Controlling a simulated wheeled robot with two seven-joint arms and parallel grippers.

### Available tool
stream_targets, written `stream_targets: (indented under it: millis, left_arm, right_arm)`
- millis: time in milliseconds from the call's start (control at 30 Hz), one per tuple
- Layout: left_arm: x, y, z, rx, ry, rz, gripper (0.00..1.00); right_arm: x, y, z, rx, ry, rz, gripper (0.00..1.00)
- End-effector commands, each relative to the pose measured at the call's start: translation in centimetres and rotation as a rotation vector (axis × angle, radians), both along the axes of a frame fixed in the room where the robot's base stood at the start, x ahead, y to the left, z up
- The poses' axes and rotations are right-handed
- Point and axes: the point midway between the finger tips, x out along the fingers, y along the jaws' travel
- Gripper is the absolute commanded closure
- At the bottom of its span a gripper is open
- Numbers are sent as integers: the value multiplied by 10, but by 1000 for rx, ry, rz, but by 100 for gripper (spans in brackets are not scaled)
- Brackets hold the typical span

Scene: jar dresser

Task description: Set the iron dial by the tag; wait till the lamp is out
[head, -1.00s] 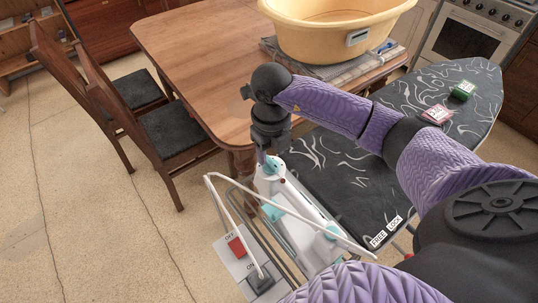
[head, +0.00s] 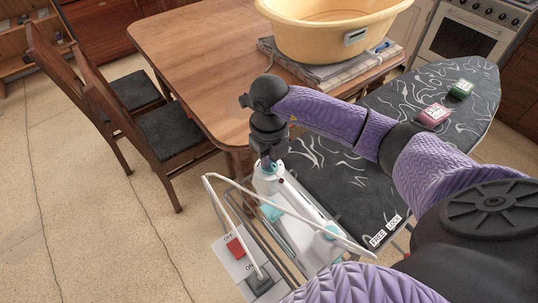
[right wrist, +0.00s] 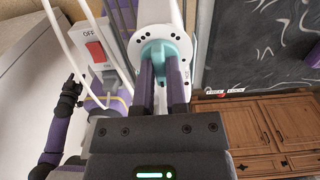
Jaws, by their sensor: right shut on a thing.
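The white and teal iron (head: 300,222) rests in a wire stand at the near end of the ironing board. In the right wrist view its round white end carries a teal dial (right wrist: 166,45). My right gripper (right wrist: 163,72) is shut on this dial, its dark fingers covering part of it. A small dark spot (head: 281,181) on the iron may be the lamp; whether it is lit is too small to tell. My left gripper (right wrist: 72,92) shows small and dark at the left of the wrist view.
A plate with a red OFF/ON switch (head: 236,247) sits beside the iron. The dark ironing board (head: 330,180) bears a red box (head: 434,115), a green box (head: 461,89) and a FREE/LOCK label (head: 385,232). The yellow tub (head: 310,35) stands on the wooden table (head: 190,50).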

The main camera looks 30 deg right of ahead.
Motion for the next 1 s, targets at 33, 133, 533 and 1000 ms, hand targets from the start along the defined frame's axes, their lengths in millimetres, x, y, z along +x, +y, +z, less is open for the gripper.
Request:
stream_targets:
  millis: [33, 133, 533, 1000]
  left_arm:
    - [0, -1, 0, -2, 1, 1, 41]
    - [-1, -3, -2, -5, 3, 2, 41]
    - [-3, -3, -13, -5, 7, 2, 41]
    - [-4, 5, -31, 7, 10, 0, 41]
  right_arm:
    - [0, 0, 0, 0, -1, 4, 100]
    - [0, 0, 0, -1, -1, 27, 100]
    - [1, 0, -1, -1, -2, 310, 100]
    - [0, 1, -1, 0, -3, 756, 100]
